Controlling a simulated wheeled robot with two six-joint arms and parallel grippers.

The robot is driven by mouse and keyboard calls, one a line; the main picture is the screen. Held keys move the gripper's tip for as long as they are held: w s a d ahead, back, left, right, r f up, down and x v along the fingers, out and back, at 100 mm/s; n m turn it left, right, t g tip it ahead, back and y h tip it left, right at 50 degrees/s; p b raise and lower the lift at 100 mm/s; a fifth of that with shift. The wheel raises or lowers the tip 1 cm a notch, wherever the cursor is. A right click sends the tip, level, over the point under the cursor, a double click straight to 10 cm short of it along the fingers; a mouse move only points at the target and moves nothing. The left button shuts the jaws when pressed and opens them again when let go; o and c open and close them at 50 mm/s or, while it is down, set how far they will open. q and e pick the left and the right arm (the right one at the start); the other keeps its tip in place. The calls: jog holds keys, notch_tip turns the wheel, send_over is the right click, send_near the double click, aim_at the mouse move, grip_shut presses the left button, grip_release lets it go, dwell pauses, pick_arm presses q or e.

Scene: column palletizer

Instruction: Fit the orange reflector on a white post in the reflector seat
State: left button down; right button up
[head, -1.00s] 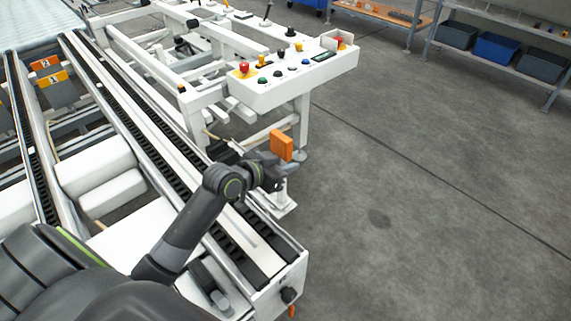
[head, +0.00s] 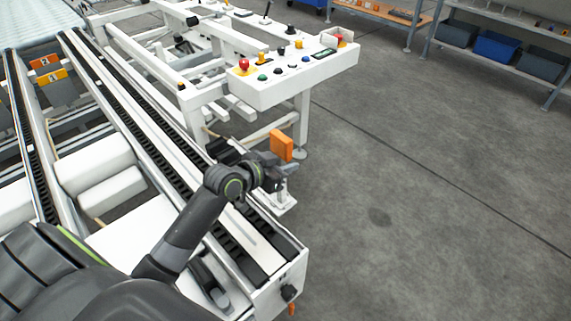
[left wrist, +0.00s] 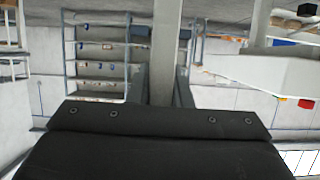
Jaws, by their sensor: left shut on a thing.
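The orange reflector (head: 281,145) stands upright in the head view, just above my left gripper (head: 284,172). My left gripper is shut on the reflector's white post, which rises between the two fingers in the left wrist view (left wrist: 164,52). The reflector itself is out of sight in the wrist view. A white bracket (head: 286,201) shows below the gripper, beside the conveyor's end. I cannot tell whether it is the reflector seat, or whether the post touches it. My right gripper is not in view.
The white conveyor frame (head: 268,256) runs along the left, close under my left arm. A white control panel (head: 290,88) with buttons stands behind the gripper. Shelving with bins (head: 497,47) is at the back right. The grey floor (head: 420,210) to the right is clear.

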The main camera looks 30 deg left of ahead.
pick_arm(q)
jog(key=shift+f, duration=0.1)
jog(key=c, duration=1.3)
grip_release()
jog(key=shift+o, duration=0.2)
jog(key=p+v, duration=0.3)
jog(key=v, duration=1.4)
jog(key=shift+s+p, duration=0.2)
jog(key=shift+p, duration=0.2)
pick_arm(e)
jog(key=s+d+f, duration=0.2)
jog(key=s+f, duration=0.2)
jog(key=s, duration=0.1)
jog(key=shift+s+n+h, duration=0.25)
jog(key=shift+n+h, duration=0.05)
pick_arm(q)
jog(key=shift+a, duration=0.1)
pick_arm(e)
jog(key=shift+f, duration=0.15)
